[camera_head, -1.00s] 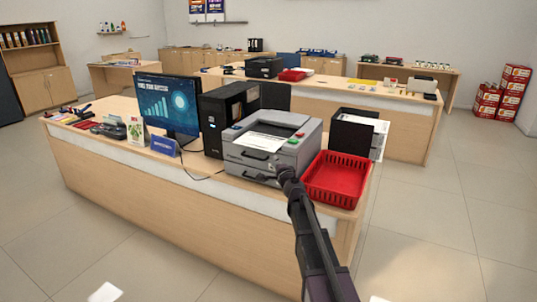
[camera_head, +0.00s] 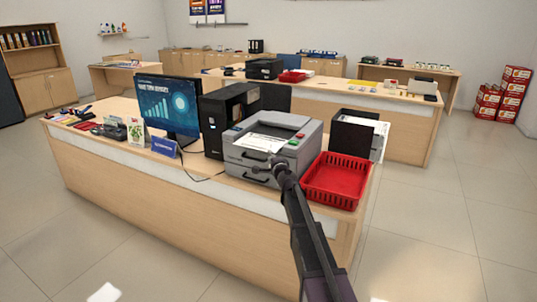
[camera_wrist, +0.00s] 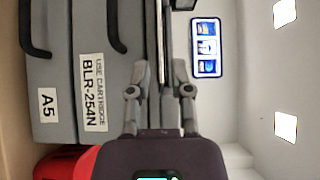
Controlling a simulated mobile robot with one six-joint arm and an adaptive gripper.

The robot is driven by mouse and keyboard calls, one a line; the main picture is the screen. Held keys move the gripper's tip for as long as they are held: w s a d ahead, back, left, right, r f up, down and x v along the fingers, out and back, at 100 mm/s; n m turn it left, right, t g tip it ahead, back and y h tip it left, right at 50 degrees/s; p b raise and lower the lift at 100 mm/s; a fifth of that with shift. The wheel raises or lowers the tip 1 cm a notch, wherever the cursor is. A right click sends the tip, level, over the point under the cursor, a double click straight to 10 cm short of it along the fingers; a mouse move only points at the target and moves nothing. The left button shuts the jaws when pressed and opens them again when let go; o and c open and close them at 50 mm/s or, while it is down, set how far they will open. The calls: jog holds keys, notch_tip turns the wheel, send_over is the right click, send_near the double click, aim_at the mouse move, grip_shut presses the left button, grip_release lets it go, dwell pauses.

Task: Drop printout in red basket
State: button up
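The white printout (camera_head: 260,141) lies on the top tray of the grey printer (camera_head: 262,163) on the counter. My gripper (camera_head: 272,163) is at the printer's front, just below the printout in the head view. In the wrist view my gripper (camera_wrist: 160,95) has its two fingers apart, with the thin edge of the printer top between them. I cannot tell whether the printout lies between the fingers. The red basket (camera_head: 335,183) stands right of the printer and looks empty; a red part of it shows at the wrist view's lower left (camera_wrist: 62,165).
A black tower computer (camera_head: 212,125) and a monitor (camera_head: 168,105) stand left of the printer. A black paper holder (camera_head: 350,137) with white sheets is behind the basket. The printer's front handles (camera_wrist: 118,25) are close to my fingers. The floor in front is clear.

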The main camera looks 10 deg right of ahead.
aim_at(268, 148)
jog(key=shift+w+a, duration=0.15)
jog(key=shift+w, duration=0.75)
jog(key=shift+w+a, duration=0.15)
jog(key=shift+w, duration=0.7)
grip_shut()
jog(key=shift+r, duration=0.1)
jog(key=shift+r+p, duration=1.2)
jog(key=shift+p, duration=0.1)
jog(key=s+d+r+p, duration=0.1)
jog(key=s+r+p, duration=0.1)
jog(key=s, duration=0.5)
jog(key=s+d+r+p, duration=0.1)
jog(key=s+r+p, duration=0.2)
jog(key=s, duration=0.4)
